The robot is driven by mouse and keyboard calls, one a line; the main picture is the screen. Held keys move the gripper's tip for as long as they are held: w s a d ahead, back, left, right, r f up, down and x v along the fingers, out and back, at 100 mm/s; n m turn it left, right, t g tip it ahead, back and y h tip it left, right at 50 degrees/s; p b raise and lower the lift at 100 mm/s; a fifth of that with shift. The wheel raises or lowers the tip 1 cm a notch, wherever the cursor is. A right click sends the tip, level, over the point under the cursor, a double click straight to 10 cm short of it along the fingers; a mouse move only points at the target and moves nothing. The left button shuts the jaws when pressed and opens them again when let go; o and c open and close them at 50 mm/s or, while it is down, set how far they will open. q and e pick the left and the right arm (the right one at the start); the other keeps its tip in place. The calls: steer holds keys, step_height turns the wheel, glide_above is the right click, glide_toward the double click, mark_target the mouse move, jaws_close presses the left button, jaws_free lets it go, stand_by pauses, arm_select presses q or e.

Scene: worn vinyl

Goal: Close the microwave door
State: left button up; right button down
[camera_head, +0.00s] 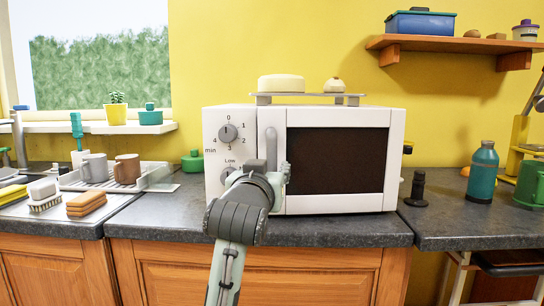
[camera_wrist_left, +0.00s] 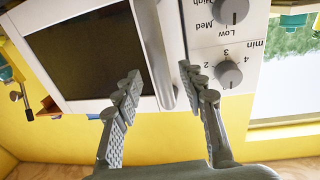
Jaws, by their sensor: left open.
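The white microwave (camera_head: 243,120) stands on the grey counter. Its door (camera_head: 340,160), with a dark window, looks flush or nearly flush with the front; I cannot tell whether a small gap remains. The upright grey handle (camera_head: 271,148) is at the door's left edge, beside the control panel. My left gripper (camera_head: 284,170) is in front of the handle's lower part and hides some of the panel. In the left wrist view, my left gripper (camera_wrist_left: 158,82) is open, its fingers on either side of the handle (camera_wrist_left: 152,45); contact is unclear. My right gripper is not in view.
A tray (camera_head: 308,95) with two pale items lies on the microwave. A dish rack (camera_head: 100,178) with mugs and a sponge (camera_head: 86,203) are at the left. A black object (camera_head: 417,188) and a teal bottle (camera_head: 482,170) stand at the right. Counter in front of the microwave is clear.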

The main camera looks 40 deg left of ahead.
mark_target(271, 166)
arm_select(q)
steer(key=shift+x, duration=2.15)
steer(key=shift+f, duration=0.1)
steer(key=shift+c, duration=0.5)
jaws_close()
